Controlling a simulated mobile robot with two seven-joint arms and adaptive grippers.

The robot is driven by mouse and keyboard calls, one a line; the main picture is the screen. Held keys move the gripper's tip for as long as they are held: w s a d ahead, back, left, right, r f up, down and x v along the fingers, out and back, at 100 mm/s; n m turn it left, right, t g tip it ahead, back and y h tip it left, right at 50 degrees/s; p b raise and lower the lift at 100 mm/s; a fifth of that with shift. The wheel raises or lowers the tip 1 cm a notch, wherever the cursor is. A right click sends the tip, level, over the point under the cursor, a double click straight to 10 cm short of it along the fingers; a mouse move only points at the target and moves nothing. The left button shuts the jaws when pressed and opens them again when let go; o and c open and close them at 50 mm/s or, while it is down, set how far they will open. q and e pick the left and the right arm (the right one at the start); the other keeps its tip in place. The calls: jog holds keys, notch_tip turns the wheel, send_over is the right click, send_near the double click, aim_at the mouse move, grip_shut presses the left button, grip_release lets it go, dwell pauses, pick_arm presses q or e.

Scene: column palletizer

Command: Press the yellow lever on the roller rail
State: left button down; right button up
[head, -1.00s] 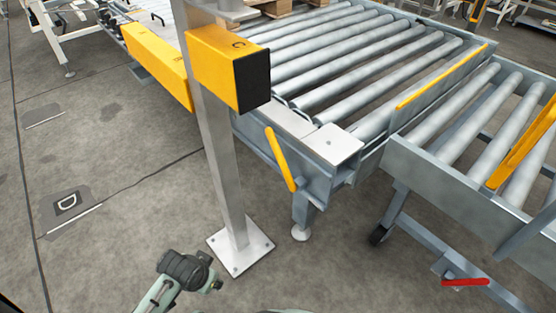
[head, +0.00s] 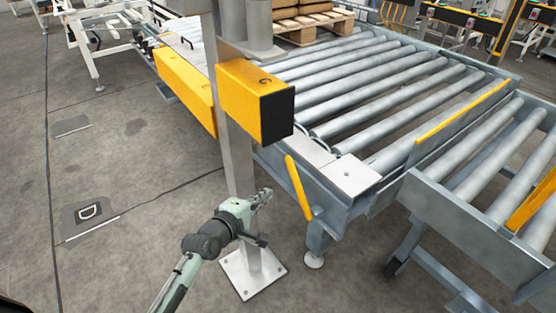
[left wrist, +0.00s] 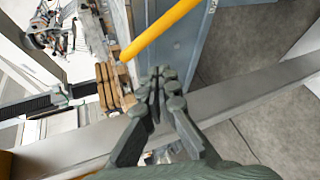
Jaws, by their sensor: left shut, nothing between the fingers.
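The yellow lever (head: 298,187) is a slanted bar on the near side of the roller rail (head: 330,195), close to its front corner. It also shows in the left wrist view (left wrist: 160,28), at the top, ahead of the fingertips. My left gripper (head: 266,194) is in front of the metal post, to the left of the lever and apart from it. In the left wrist view its fingers (left wrist: 160,82) are shut together with nothing between them. My right gripper is not in view.
A metal post (head: 236,160) with a floor plate stands just left of the lever. Yellow boxes (head: 256,98) are fixed to it. A second roller conveyor (head: 440,195) stands at the right. A loaded pallet (head: 312,25) is at the back. The floor at the left is clear.

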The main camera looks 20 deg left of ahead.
pick_arm(q)
jog(key=r+n, duration=0.1)
jog(key=w+a+r+n+t, duration=0.1)
jog(key=w+r+n+y, duration=0.1)
jog(key=shift+a+r+n+t, duration=0.3)
jog(key=shift+a+n+t, duration=0.05)
jog(key=shift+n+t, duration=0.05)
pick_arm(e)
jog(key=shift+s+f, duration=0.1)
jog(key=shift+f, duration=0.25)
pick_arm(q)
jog(key=shift+w, duration=0.1)
jog(key=x, duration=1)
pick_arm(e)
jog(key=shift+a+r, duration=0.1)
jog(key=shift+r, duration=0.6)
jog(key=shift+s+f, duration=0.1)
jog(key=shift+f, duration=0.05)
